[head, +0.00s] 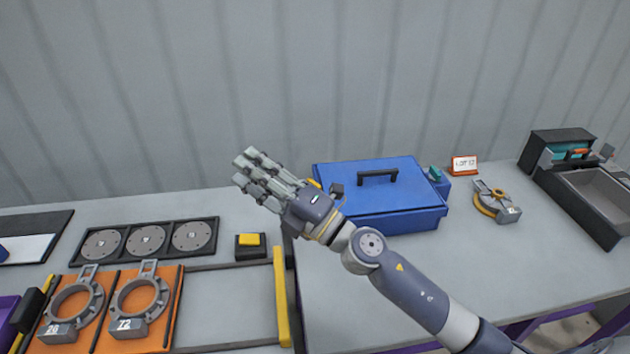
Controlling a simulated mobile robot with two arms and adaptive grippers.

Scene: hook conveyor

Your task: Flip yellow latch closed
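A long yellow bar (282,297) stands across the right end of the grey rails, beside the dark edge. A yellow block (249,240) sits in a small black holder just behind it. A small yellow piece (314,183) shows at the left corner of the blue case (400,215), partly hidden by my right gripper. I cannot tell for sure which is the latch. My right gripper (246,167) is above the table left of the case, with its fingers extended up and left. It is open and holds nothing visible. My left gripper is out of view.
An orange tray (107,312) with two numbered ring parts lies at the lower left. A black plate (124,243) with three grey discs is behind it. A grey ring part (497,198) and a dark bin (585,215) stand at the right. The table front of the case is mostly clear.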

